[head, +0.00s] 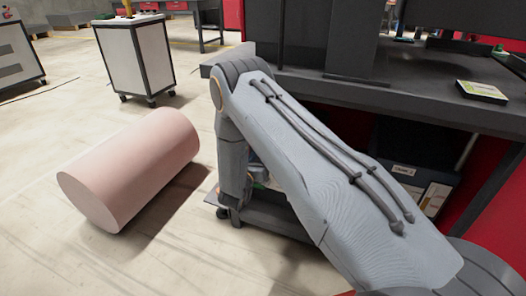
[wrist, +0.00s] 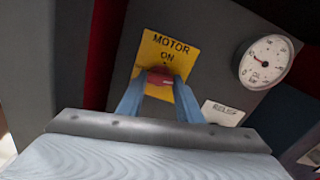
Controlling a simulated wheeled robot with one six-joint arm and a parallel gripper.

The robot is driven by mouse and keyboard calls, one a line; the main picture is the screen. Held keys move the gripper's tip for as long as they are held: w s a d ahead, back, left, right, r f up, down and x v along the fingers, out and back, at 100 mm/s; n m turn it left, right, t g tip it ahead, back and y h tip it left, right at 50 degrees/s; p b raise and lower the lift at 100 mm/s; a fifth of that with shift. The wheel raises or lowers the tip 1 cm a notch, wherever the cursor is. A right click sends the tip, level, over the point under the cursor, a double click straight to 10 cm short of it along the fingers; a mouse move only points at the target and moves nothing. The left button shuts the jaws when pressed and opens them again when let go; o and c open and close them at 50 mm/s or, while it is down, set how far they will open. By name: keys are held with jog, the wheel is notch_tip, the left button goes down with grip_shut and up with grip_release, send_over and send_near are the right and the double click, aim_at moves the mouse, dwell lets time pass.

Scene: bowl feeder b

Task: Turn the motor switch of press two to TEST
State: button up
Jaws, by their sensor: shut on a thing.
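In the wrist view, a yellow plate (wrist: 180,52) on a dark grey panel reads MOTOR with ON below it. A small red switch handle (wrist: 160,78) sits on the plate below ON. My gripper (wrist: 160,84) has its two blue fingers closed on the handle, one on each side. The handle lies nearly level in the picture. Its lower part and the lower plate are hidden between the fingers, and no TEST mark is readable.
A round white oil gauge (wrist: 266,62) is on the panel right of the plate, with a small white label (wrist: 222,113) below it. In the head view, a pink cylinder (head: 133,168) lies on the floor, a white wheeled cabinet (head: 137,57) stands behind, and a dark bench (head: 425,95) is at right.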

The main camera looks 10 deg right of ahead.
jog(key=shift+s+f+m+p, duration=0.1)
jog(key=shift+m+p, duration=0.45)
jog(key=shift+m, duration=0.55)
jog(key=o, duration=1)
jog(key=shift+o, duration=0.2)
jog(key=shift+p, duration=0.3)
jog(key=p+v, duration=0.7)
jog(key=p, duration=0.5)
jog(key=shift+s+p, duration=0.2)
jog(key=shift+p, duration=0.2)
